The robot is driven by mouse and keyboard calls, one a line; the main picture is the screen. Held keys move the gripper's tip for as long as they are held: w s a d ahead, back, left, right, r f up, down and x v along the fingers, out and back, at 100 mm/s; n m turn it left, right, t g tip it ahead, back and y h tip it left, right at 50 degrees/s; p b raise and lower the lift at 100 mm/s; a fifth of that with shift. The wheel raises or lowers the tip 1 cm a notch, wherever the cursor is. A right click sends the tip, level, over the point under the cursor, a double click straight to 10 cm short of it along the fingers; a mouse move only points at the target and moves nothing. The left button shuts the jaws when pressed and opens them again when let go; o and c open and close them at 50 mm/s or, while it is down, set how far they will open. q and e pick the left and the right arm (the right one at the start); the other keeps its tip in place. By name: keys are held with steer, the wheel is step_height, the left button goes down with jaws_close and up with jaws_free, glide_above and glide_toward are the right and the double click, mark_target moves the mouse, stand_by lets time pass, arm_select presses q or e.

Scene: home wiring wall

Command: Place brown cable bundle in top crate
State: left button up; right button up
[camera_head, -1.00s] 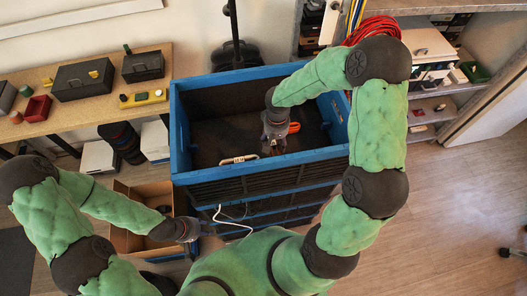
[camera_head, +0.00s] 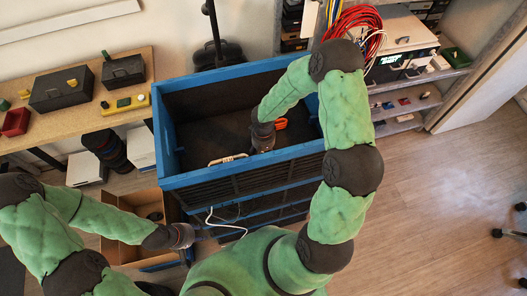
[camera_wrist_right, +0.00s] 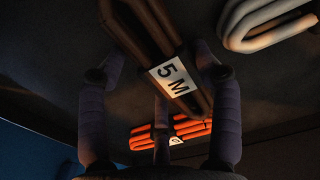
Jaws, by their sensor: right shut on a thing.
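The brown cable bundle (camera_wrist_right: 157,50), labelled 5 M, sits between the fingers of my right gripper (camera_wrist_right: 158,85) in the right wrist view. The gripper is shut on it. In the head view, my right gripper (camera_head: 263,141) is inside the blue top crate (camera_head: 240,171), and the brown bundle is hidden there. An orange cable bundle (camera_wrist_right: 190,130) and a white one (camera_wrist_right: 262,25) lie in the crate. They also show in the head view, orange (camera_head: 281,124) and white (camera_head: 228,159). My left gripper (camera_head: 183,236) is beside the cardboard box; its fingers are too small to read.
More crates (camera_head: 258,211) are stacked below, with a white cable hanging out. A cardboard box (camera_head: 122,250) stands at lower left. A workbench (camera_head: 75,117) with toolboxes is left; shelves (camera_head: 397,123) with a red coil (camera_head: 352,20) stand right. The right floor is mostly open.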

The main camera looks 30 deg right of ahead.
steer(key=shift+f, duration=0.1)
steer(key=o, duration=1.1)
steer(key=shift+c, duration=0.2)
steer(key=shift+r, duration=0.45)
step_height(320, 180, up, 11)
steer(key=p, duration=0.2)
steer(key=shift+r, duration=0.2)
